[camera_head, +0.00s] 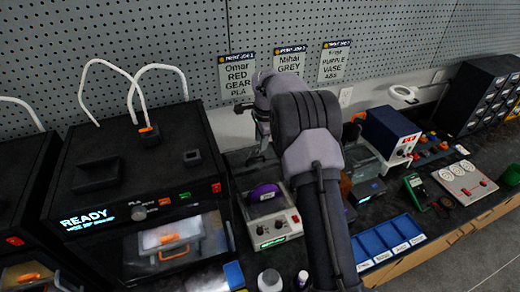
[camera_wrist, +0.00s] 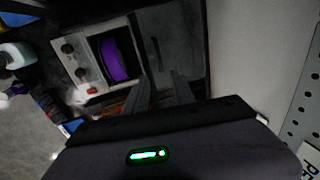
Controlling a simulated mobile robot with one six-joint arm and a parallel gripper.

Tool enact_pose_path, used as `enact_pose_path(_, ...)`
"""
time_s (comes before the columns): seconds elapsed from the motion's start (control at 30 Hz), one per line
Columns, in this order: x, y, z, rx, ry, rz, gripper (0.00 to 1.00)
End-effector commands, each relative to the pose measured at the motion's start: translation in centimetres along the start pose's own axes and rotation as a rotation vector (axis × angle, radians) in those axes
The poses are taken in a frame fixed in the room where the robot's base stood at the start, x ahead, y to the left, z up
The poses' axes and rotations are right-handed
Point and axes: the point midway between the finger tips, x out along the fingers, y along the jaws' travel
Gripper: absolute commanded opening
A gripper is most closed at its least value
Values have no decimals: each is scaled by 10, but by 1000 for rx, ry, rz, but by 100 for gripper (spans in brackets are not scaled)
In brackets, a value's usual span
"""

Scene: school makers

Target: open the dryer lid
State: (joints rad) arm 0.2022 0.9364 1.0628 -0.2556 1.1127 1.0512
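The dryer (camera_head: 273,228) is a pale box with a knob and a lit green display on its front, standing on the bench right of the printer. A purple spool (camera_head: 265,192) shows in its top, and also in the wrist view (camera_wrist: 116,59). A dark see-through panel (camera_wrist: 182,42) lies beside the spool in the wrist view; it looks like the lid, but I cannot tell its exact angle. My gripper (camera_wrist: 161,84) is open, its two fingers apart with nothing seen between them. In the head view it is behind the dryer, partly hidden by my arm.
A black printer (camera_head: 130,165) reading READY stands close on the left. A blue-topped power unit (camera_head: 390,130), blue bins (camera_head: 388,240) and a multimeter (camera_head: 414,190) stand on the right. A pegboard wall (camera_head: 330,20) with job signs is behind. Small bottles (camera_head: 269,280) stand in front.

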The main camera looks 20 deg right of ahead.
Motion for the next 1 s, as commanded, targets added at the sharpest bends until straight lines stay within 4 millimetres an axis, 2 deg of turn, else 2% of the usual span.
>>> enact_pose_path(0.03,-19,-1,0,1,1,-4,31)
enact_pose_path(0.1,-40,-1,0,1,0,-4,31)
enact_pose_path(0.3,-82,0,0,1,0,-1,31)
enact_pose_path(0.47,-94,0,0,0,0,0,31)
enact_pose_path(0.9,-96,1,1,-5,-1,-2,31)
enact_pose_path(0.97,-104,6,7,-37,-4,-15,31)
enact_pose_path(1.0,-116,14,15,-81,-7,-30,31)
